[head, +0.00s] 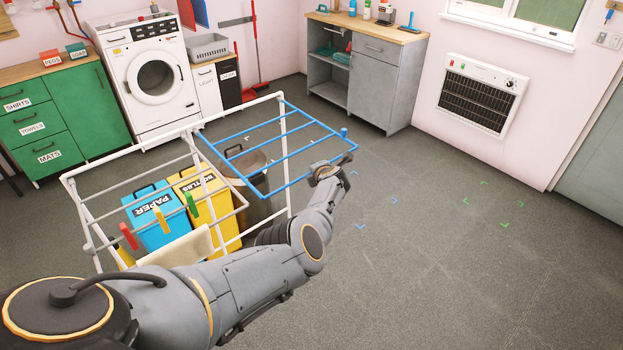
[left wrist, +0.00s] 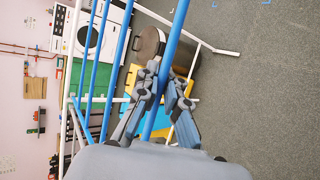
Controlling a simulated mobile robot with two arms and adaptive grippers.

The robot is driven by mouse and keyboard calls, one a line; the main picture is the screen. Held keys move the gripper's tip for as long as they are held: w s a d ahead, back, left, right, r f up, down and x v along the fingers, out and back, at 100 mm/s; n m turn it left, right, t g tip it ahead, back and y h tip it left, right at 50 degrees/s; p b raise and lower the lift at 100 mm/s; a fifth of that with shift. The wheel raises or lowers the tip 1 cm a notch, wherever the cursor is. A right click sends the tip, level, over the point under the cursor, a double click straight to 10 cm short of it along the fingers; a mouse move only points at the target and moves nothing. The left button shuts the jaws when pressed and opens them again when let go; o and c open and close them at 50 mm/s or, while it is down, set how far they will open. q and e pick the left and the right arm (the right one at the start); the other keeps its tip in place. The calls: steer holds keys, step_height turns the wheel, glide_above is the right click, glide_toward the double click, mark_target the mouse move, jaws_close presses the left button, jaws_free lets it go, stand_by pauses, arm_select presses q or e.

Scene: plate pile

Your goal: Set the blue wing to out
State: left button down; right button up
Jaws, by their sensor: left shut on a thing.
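The blue wing (head: 275,147) is a frame of blue bars on the white drying rack (head: 75,205). In the head view it reaches out from the rack's top toward the right, its outer bar nearest my arm. It looks close to level, but I cannot tell its exact angle. My left gripper (head: 328,170) is at the outer bar, near its right end. In the left wrist view, the fingers of my left gripper (left wrist: 163,98) are closed around the blue bar (left wrist: 178,45). My right gripper is not in view.
Blue paper (head: 150,196) and yellow bottles (head: 190,180) bins and a dark round-lidded bin (head: 262,208) stand under the rack. Coloured pegs and a cloth (head: 175,250) hang on its near side. Open floor (head: 430,260) lies to the right, with blue and green corner marks.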

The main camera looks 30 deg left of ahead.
arm_select(q)
steer(key=shift+d+f, duration=0.15)
steer(key=shift+d, duration=0.05)
steer(key=c, duration=1.4)
jaws_free()
steer(key=shift+c, duration=0.2)
steer(key=shift+s+d+r, duration=0.1)
steer(key=shift+r, duration=0.1)
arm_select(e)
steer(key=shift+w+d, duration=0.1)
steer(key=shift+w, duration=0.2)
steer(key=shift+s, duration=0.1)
